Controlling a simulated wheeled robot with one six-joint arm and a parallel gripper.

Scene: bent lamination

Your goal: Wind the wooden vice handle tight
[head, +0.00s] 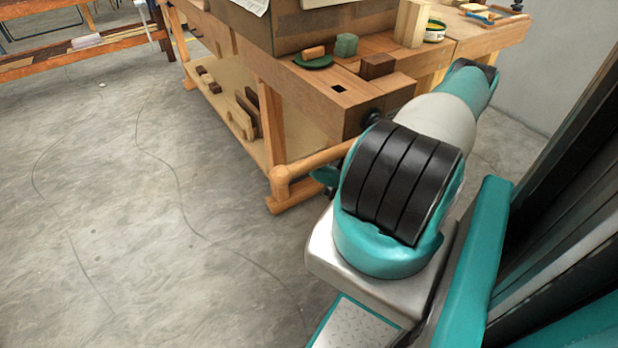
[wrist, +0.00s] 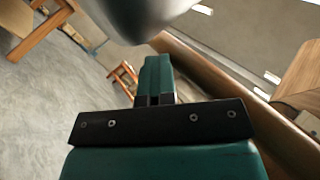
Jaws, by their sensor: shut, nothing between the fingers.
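The wooden vice handle (head: 318,158) is a round bar with a thick knob at its left end. It sticks out low beside the end of the workbench in the head view, and my arm hides its right part. The vice jaw (head: 368,112) is at the bench corner, and a dark round part shows beside it. My gripper (wrist: 155,78) is shut and empty, its teal fingers together in the wrist view. In the head view my arm hides most of it. A brown wooden length (wrist: 225,85) runs diagonally right of the fingers; I cannot tell whether it is the handle.
The workbench (head: 350,92) carries a green dish (head: 313,61), a green block (head: 346,45) and a dark wood block (head: 377,66). Its lower shelf (head: 222,110) holds wood pieces. Open concrete floor (head: 110,200) lies left.

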